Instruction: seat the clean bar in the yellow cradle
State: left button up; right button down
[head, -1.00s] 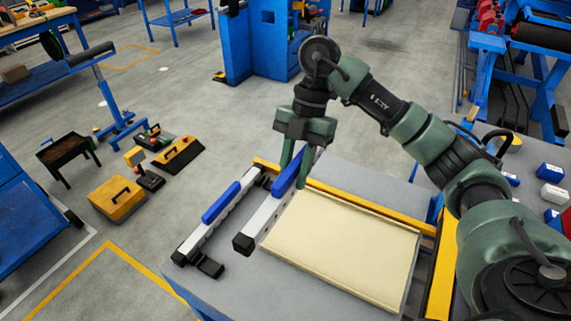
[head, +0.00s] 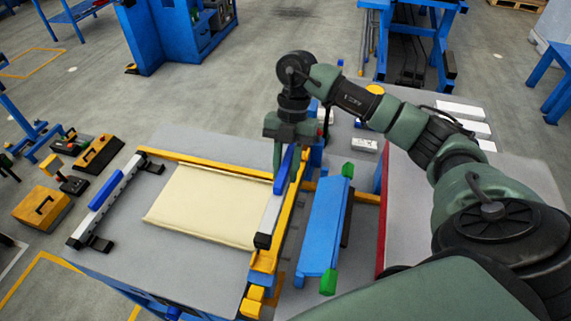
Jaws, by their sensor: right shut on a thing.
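My right gripper (head: 285,170) is shut on a pale bar with a blue grip and black end (head: 270,218). The bar slants along the right edge of a cream panel (head: 195,203), beside a yellow rail (head: 290,231). A yellow block (head: 250,307) stands at the rail's near end; I cannot tell surely which yellow part is the cradle. I cannot tell whether the held bar touches the rail. A second bar with a blue grip (head: 103,194) and dark marks along its side lies left of the panel on black feet. My left gripper is not in view.
A blue beam with green ends (head: 326,225) lies just right of the yellow rail. A yellow strip (head: 215,162) runs along the panel's far edge. White blocks (head: 365,146) sit on the grey table farther back. The table is bare between the second bar and the panel.

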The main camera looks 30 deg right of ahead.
jog(key=shift+w+a+f+b, duration=0.25)
jog(key=shift+f+b, duration=0.1)
jog(key=shift+f, duration=0.15)
jog(key=shift+f+b, duration=0.3)
jog(key=shift+f, duration=0.05)
pick_arm(q)
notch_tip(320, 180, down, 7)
jog(key=b, duration=0.5)
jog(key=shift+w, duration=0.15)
pick_arm(e)
notch_tip(320, 180, down, 7)
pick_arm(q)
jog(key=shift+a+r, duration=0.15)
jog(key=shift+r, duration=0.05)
pick_arm(e)
jog(key=shift+s+d, duration=0.1)
pick_arm(q)
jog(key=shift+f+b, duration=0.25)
jog(key=shift+b, duration=0.05)
pick_arm(e)
jog(key=shift+f, duration=0.45)
jog(key=c, duration=1.1)
grip_release()
jog(key=shift+o, duration=0.2)
